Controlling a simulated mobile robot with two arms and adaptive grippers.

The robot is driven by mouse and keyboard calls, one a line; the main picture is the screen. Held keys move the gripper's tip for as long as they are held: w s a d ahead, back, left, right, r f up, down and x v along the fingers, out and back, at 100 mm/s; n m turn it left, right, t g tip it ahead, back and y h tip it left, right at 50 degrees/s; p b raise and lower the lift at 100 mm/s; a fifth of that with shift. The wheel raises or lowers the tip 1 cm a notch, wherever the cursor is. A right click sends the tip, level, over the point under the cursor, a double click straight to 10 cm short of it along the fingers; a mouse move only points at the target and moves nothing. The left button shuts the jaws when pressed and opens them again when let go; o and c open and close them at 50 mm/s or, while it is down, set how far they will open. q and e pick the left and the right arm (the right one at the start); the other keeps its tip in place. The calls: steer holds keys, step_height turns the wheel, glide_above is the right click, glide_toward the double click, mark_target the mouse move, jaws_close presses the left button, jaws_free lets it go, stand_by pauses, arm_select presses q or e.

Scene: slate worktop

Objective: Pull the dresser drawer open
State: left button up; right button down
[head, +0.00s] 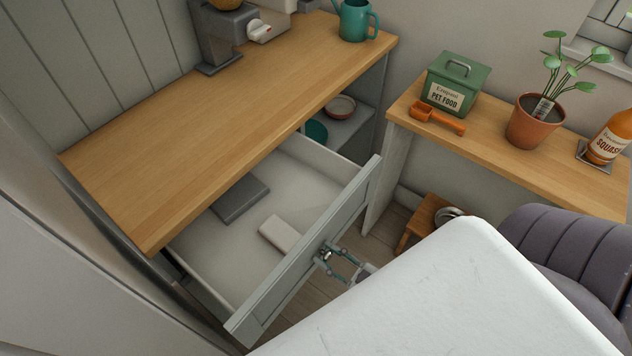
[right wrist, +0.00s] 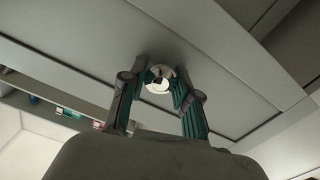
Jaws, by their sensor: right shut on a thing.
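The dresser drawer (head: 315,245) stands pulled well out from under the wooden top in the head view. Inside it lie a dark grey flat item (head: 240,198) and a small white block (head: 280,234). My right gripper (head: 328,256) is at the middle of the drawer front, shut on its round knob. In the right wrist view the two green-padded fingers reach up on both sides of the pale round knob (right wrist: 158,80). The fingers partly hide the knob in the head view. My left gripper is not in view.
A wooden counter (head: 230,120) lies above the drawer, with a teal watering can (head: 354,20) at its far end. A side table (head: 490,130) holds a green pet food tin (head: 456,82), an orange scoop (head: 437,118), a potted plant (head: 535,121) and a bottle (head: 610,137). A small wooden stool (head: 424,218) stands beneath.

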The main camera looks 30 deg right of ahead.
steer(key=shift+s+d, duration=0.15)
steer(key=shift+s, duration=0.2)
steer(key=c, duration=0.8)
jaws_free()
steer(key=v, duration=1.2)
